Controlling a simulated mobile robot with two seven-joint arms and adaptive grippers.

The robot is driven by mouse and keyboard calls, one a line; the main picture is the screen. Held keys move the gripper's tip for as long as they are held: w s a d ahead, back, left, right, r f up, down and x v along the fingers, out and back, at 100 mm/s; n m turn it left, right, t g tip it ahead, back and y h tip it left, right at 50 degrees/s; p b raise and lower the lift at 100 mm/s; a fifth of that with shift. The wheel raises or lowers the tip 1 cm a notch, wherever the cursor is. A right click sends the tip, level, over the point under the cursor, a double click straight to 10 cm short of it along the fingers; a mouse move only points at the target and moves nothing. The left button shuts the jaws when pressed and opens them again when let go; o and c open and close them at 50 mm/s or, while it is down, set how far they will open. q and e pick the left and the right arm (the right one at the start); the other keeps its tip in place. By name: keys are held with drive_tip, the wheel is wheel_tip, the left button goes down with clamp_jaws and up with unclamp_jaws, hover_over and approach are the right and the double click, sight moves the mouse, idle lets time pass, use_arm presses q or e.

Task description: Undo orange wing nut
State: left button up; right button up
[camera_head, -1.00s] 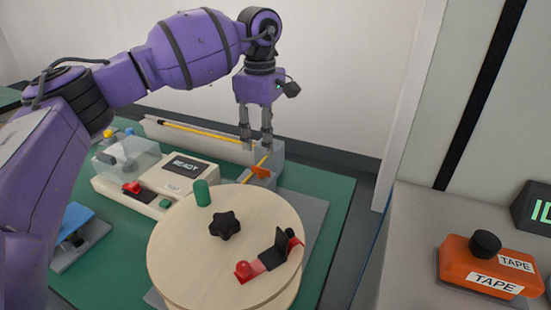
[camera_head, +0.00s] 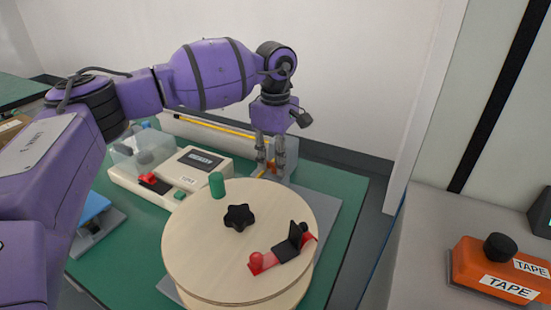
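My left gripper (camera_head: 271,173) points down at the grey bracket behind the round wooden reel. Its two fingers are apart with a gap between them. The orange wing nut, seen earlier on the bracket by the yellow cable, is not clearly visible now; the fingers cover that spot. I cannot tell whether they touch it. The yellow cable (camera_head: 224,128) runs along a grey channel to the bracket. My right gripper is not in view.
The wooden reel (camera_head: 190,246) has a black star knob (camera_head: 239,217), a green cylinder (camera_head: 217,185) and a red clamp (camera_head: 264,262) on top. A cream machine (camera_head: 186,172) stands left. An orange tape dispenser (camera_head: 478,262) sits right.

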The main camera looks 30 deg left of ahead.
use_arm(q)
clamp_jaws()
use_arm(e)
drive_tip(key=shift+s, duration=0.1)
